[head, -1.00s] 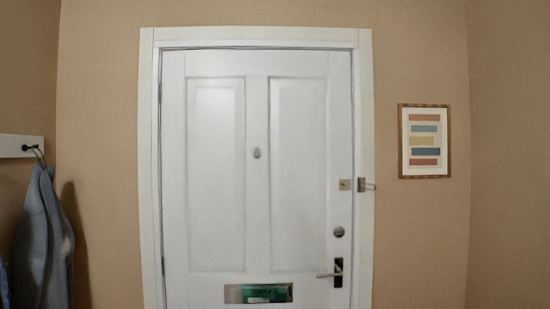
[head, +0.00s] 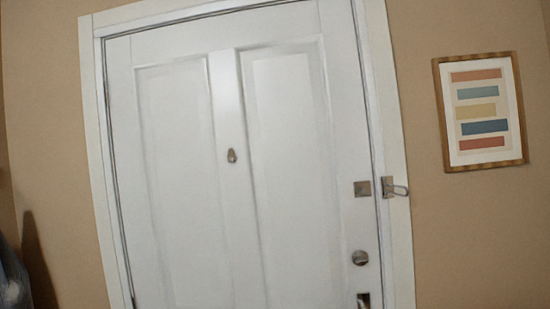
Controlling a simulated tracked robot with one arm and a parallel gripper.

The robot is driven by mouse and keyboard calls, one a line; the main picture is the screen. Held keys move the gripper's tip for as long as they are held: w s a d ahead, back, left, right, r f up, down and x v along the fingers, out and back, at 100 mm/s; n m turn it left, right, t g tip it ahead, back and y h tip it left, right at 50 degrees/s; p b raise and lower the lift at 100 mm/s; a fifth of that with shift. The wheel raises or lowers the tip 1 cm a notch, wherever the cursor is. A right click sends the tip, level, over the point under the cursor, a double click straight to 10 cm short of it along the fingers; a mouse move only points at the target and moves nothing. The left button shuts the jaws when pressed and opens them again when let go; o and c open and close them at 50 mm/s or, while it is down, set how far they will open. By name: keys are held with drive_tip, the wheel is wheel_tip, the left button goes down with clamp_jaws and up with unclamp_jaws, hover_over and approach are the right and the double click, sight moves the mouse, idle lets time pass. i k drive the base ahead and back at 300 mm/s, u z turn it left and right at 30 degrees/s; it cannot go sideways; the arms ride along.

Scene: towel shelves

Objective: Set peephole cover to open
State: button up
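The peephole cover (head: 232,156) is a small grey teardrop-shaped metal piece on the middle upright of the white door (head: 290,150). It hangs with its wide end down, and no peephole lens shows around it. It is too small to make out more detail. The door looks shut in its frame. My gripper is not in view.
On the door's right edge are a square metal plate (head: 362,188), a latch with a loop (head: 394,188) on the frame, a round lock (head: 360,258) and part of the handle (head: 363,300). A framed picture (head: 482,112) hangs on the right wall. A blue-grey garment (head: 12,280) shows at the lower left.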

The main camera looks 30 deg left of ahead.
sight(231, 156)
drive_tip(key=u, duration=0.15)
drive_tip(key=i, duration=1.35)
drive_tip(key=u, duration=0.5)
drive_tip(key=i, duration=0.45)
drive_tip(key=u, duration=0.15)
